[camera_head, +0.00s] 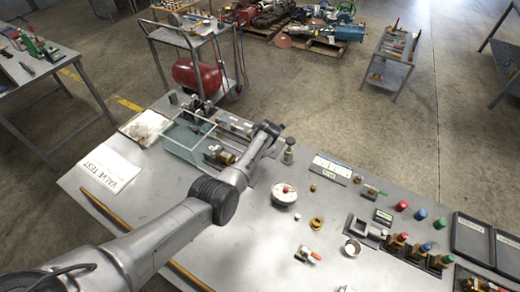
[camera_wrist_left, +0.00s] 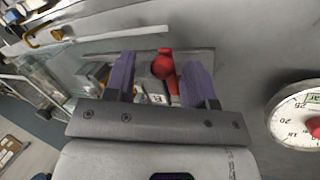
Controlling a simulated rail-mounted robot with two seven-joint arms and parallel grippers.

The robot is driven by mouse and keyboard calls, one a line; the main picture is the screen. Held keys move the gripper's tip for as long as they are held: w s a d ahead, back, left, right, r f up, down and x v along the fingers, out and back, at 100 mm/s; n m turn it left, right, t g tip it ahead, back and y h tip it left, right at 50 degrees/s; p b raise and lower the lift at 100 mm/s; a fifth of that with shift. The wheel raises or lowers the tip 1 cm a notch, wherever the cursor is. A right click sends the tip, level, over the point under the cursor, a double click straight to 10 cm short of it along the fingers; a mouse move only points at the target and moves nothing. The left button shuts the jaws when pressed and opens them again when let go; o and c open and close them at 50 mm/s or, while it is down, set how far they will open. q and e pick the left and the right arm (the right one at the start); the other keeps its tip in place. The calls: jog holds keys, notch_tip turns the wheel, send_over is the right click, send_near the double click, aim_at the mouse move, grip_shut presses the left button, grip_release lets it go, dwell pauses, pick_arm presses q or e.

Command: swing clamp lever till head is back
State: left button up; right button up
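In the left wrist view a red lever with a round ball end (camera_wrist_left: 163,67) lies between the two purple fingers of my left gripper (camera_wrist_left: 161,62). The fingers stand wide apart, with visible space between them and the ball. A grey plate (camera_wrist_left: 185,54) and a partly hidden brass-coloured part lie beneath. The rest of the lever and the clamp head are hidden by the gripper body or too unclear to make out. In the head view my left arm reaches over the bench to a brass fitting (camera_head: 221,155); its fingers are hidden there. My right gripper does not show.
A white round gauge (camera_head: 284,193) stands right of my arm, also in the left wrist view (camera_wrist_left: 300,115). A clear framed shield (camera_head: 178,152) is on the left. A dark-topped post (camera_head: 289,151) stands close by my wrist. Coloured knobs and trays fill the bench's right side.

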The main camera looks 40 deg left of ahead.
pick_arm(q)
jog(key=shift+d+r, duration=0.1)
jog(key=shift+r, duration=0.3)
jog(key=p+v, duration=0.2)
jog(key=v, duration=1.1)
jog(key=shift+p, duration=0.3)
